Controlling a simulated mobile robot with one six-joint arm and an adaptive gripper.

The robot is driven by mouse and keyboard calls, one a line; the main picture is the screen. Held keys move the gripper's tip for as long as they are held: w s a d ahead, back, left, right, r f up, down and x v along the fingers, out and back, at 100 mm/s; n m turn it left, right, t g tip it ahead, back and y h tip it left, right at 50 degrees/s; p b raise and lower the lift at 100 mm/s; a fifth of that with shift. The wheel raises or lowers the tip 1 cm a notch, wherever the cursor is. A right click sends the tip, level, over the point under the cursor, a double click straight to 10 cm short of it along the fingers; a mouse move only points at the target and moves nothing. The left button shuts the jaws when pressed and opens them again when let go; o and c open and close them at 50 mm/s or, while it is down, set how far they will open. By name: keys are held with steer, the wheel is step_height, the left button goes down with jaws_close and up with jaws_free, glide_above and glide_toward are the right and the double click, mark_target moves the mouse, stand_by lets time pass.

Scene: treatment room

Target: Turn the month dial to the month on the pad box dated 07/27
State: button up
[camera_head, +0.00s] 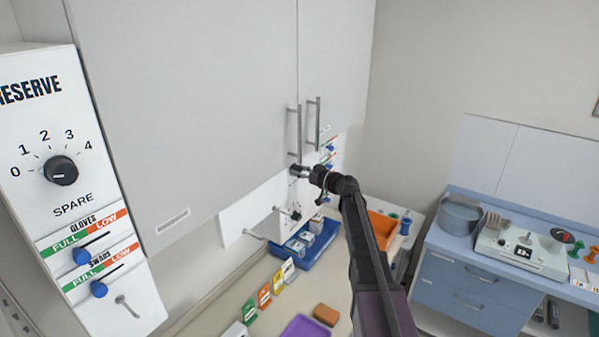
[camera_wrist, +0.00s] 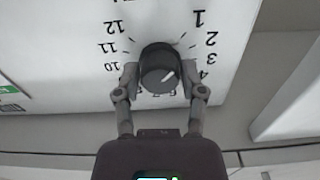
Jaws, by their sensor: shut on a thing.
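In the wrist view the month dial is a black round knob (camera_wrist: 158,68) on a white panel (camera_wrist: 75,70), ringed by month numbers that appear inverted. Numbers 12, 11 and 10 show at left and 1 to 4 at right; the lowest are partly hidden by the knob and fingers. A short white mark is on the knob's face; I cannot tell which number it points to. My gripper (camera_wrist: 160,78) is shut on the knob, one finger on each side. In the head view my gripper (camera_head: 303,171) is at the panel below the cabinet doors. No 07/27 date is readable.
A blue tray (camera_head: 290,262) with small white boxes (camera_head: 316,224) stands below my arm. Nearby are coloured cards (camera_head: 264,296), a brown block (camera_head: 326,314), a purple tray (camera_head: 297,333) and an orange bin (camera_head: 383,228). Cabinet handles (camera_head: 316,122) stick out above my gripper.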

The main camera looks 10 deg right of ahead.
steer(key=shift+m, duration=0.3)
steer(key=m, duration=0.3)
steer(key=shift+m, duration=0.3)
steer(key=m, duration=0.3)
steer(key=shift+m, duration=0.3)
steer(key=m, duration=2.1)
steer(key=shift+m, duration=0.3)
steer(key=shift+w, duration=0.1)
